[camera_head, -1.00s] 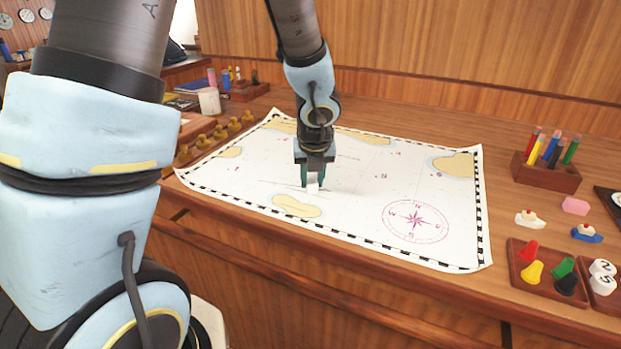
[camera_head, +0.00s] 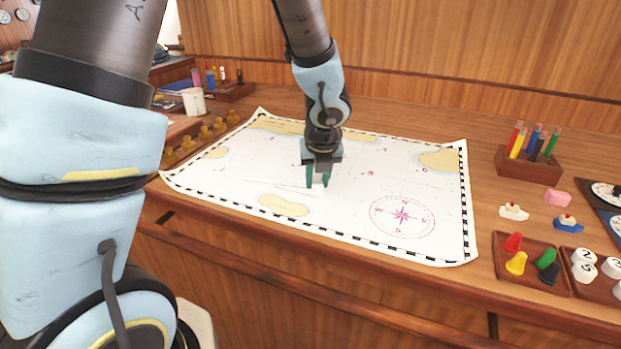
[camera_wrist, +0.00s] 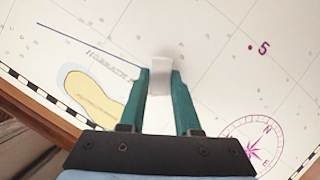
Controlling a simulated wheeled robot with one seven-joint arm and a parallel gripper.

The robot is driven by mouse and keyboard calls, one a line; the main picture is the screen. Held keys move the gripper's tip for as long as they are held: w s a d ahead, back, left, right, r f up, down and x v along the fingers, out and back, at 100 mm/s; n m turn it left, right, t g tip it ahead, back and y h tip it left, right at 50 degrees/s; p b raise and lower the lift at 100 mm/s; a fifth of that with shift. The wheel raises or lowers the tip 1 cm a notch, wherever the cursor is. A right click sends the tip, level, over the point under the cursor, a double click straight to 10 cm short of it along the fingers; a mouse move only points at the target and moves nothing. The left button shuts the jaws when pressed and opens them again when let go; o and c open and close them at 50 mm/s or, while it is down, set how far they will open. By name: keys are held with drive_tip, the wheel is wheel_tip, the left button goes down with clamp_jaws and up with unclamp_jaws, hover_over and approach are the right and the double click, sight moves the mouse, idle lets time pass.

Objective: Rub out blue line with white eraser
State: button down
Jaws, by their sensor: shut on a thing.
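My gripper (camera_head: 317,180) is over the sea chart (camera_head: 340,222), its green fingers pointing down. In the wrist view my gripper (camera_wrist: 160,85) is shut on the white eraser (camera_wrist: 160,68), which shows between the fingertips. The blue line (camera_wrist: 88,44) runs across the chart from the upper left down to the right, with its visible right end close to the left fingertip. The eraser is at or just above the paper; I cannot tell if it touches. In the head view the line is only a faint thin mark left of the gripper.
A yellow island (camera_wrist: 92,97) and a compass rose (camera_wrist: 252,142) are printed on the chart. A pencil block (camera_head: 529,165), a pink eraser (camera_head: 557,198), toy boats and a tray of coloured pieces (camera_head: 533,289) stand right of the chart. Brass weights (camera_head: 205,133) line its left side.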

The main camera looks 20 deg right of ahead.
sight(280, 184)
drive_tip(key=shift+s+d, duration=0.1)
drive_tip(key=shift+d, duration=0.05)
drive_tip(key=shift+w+a, duration=0.3)
drive_tip(key=shift+a, duration=0.25)
drive_tip(key=shift+w+a, duration=0.3)
drive_tip(key=shift+a, duration=0.2)
drive_tip(key=shift+a, duration=0.1)
drive_tip(key=shift+w+a, duration=0.6)
drive_tip(key=shift+a, duration=0.35)
drive_tip(key=shift+w+a+p, duration=0.35)
drive_tip(key=shift+w+a, duration=0.3)
drive_tip(key=shift+a, duration=0.3)
drive_tip(key=shift+w+a, duration=0.55)
drive_tip(key=shift+a, duration=0.35)
